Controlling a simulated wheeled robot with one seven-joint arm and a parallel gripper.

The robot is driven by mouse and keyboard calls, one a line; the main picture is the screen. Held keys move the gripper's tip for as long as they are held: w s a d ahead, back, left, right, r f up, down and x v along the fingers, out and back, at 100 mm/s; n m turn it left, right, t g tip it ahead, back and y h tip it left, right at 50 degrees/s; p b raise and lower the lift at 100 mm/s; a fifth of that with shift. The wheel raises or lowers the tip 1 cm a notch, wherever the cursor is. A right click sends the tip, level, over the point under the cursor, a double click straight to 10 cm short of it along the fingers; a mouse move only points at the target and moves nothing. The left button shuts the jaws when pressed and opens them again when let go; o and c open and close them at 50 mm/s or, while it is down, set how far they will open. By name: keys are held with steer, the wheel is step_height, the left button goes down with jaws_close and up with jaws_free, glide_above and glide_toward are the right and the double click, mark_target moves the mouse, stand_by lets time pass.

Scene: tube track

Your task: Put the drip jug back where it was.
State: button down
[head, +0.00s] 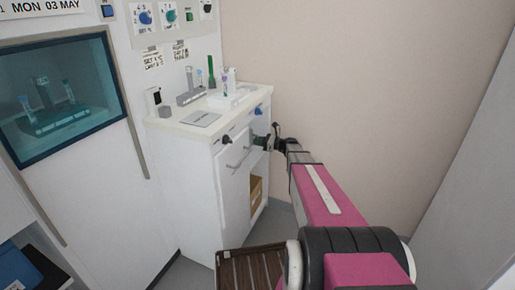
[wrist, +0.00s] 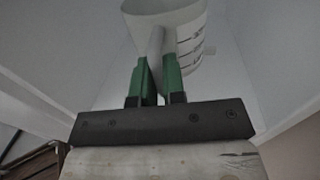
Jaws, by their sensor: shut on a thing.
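The drip jug (wrist: 165,12) is a white vessel with dark marks on its right side, at the top of the wrist view. My gripper (wrist: 158,78) has green fingers shut on the jug's handle. In the head view my gripper (head: 266,142) is at the side of the white cabinet (head: 193,185), just below its worktop. The jug cannot be made out in the head view. White surfaces surround the jug in the wrist view; whether it rests on anything is not clear.
The cabinet's worktop (head: 178,124) carries a grey tube rack (head: 190,97), a white tray (head: 226,98) and a flat grey plate (head: 201,119). A cardboard box (head: 256,190) sits low in the cabinet's open side. A brown slatted surface (head: 250,266) is near my arm.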

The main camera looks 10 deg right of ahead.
steer(key=shift+f, duration=1.75)
steer(key=shift+f, duration=0.15)
steer(key=c, duration=1.2)
jaws_free()
